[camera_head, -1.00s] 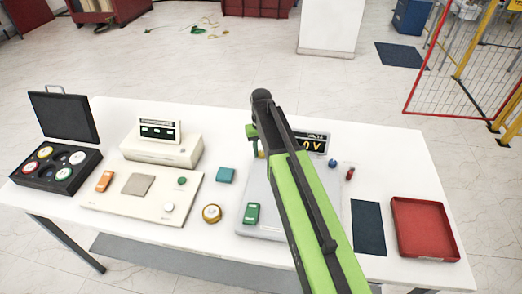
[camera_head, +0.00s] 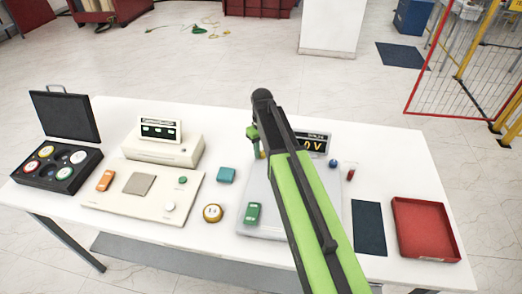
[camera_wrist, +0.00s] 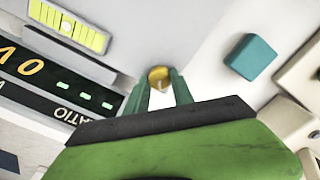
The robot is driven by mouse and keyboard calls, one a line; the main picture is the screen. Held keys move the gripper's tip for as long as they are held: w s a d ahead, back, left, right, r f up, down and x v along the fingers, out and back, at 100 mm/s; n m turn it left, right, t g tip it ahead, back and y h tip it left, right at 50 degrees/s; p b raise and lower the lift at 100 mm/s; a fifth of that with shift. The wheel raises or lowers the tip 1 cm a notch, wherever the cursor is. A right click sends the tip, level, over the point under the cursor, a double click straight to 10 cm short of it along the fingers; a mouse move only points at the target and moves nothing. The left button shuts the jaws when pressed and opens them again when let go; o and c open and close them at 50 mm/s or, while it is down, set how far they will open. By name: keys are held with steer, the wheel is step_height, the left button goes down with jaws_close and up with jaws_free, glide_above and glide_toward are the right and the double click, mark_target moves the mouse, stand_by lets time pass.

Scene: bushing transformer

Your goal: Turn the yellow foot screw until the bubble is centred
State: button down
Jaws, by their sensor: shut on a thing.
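The yellow foot screw (camera_wrist: 159,76) sits at the corner of the pale grey instrument (camera_wrist: 165,30) in the wrist view. My gripper (camera_wrist: 158,88) is shut on it, with one green finger on each side. In the head view, my gripper (camera_head: 257,146) is at the far left corner of the same instrument, which my arm partly covers. The yellow-green level vial (camera_wrist: 68,26) with dark lines is at the upper left of the wrist view.
A black display (camera_wrist: 50,85) lies beside the vial. A teal block (camera_head: 226,175) and a round gold-rimmed piece (camera_head: 213,213) stand left of the instrument. A green piece (camera_head: 253,213) is on its near left part. A red tray (camera_head: 425,228) is at the right.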

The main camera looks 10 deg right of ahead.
mark_target(262, 152)
steer(key=c, duration=1.1)
jaws_free()
step_height(262, 152, up, 17)
steer(key=p, duration=1.7)
steer(key=shift+r, duration=0.2)
steer(key=shift+f, duration=0.1)
